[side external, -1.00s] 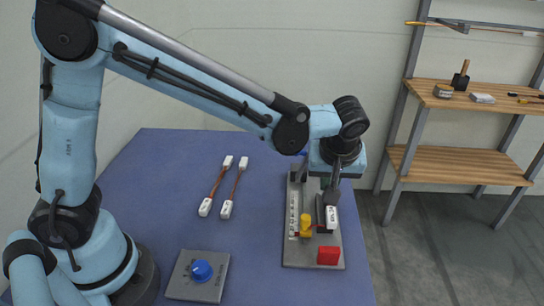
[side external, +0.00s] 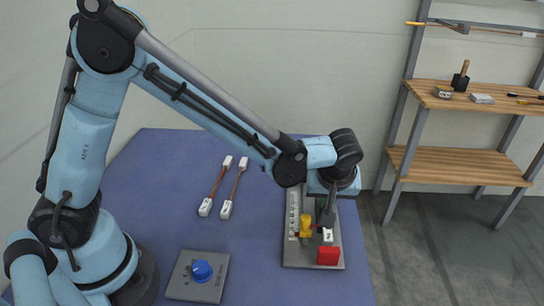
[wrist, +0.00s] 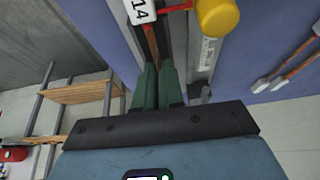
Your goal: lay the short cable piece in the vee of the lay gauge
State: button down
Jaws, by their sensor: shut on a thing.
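My gripper (side external: 326,214) is over the right side of the lay gauge (side external: 299,257), a grey plate with a pale scale strip, in the side view. Its green fingers (wrist: 158,72) are shut on the short cable piece, which shows in the wrist view as a thin dark and copper strand (wrist: 154,42). One white end tag of the piece (side external: 327,236) sticks out toward the camera, and this tag, marked 14, is at the top of the wrist view (wrist: 140,11). The vee is hidden by the gripper and tag. I cannot tell whether the cable touches it.
A yellow knob (side external: 305,226) stands left of the tag, and a red block (side external: 328,256) sits at the plate's front right. Two other white-tagged cables (side external: 216,190) (side external: 235,190) lie left on the blue table.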

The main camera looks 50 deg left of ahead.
jog(key=shift+f, duration=0.4)
jog(key=c, duration=1.3)
grip_release()
jog(key=shift+o, duration=0.7)
jog(key=v, duration=1.2)
jog(key=shift+r, duration=0.35)
jog(key=s+a+m+t+h, duration=0.1)
jog(key=s+a+m+t, duration=0.1)
jog(key=s+a+m, duration=0.2)
jog(key=s+a+m+t+h, duration=0.2)
jog(key=s+a+m, duration=0.3)
jog(key=a, duration=0.6)
jog(key=shift+s+a+f, duration=0.35)
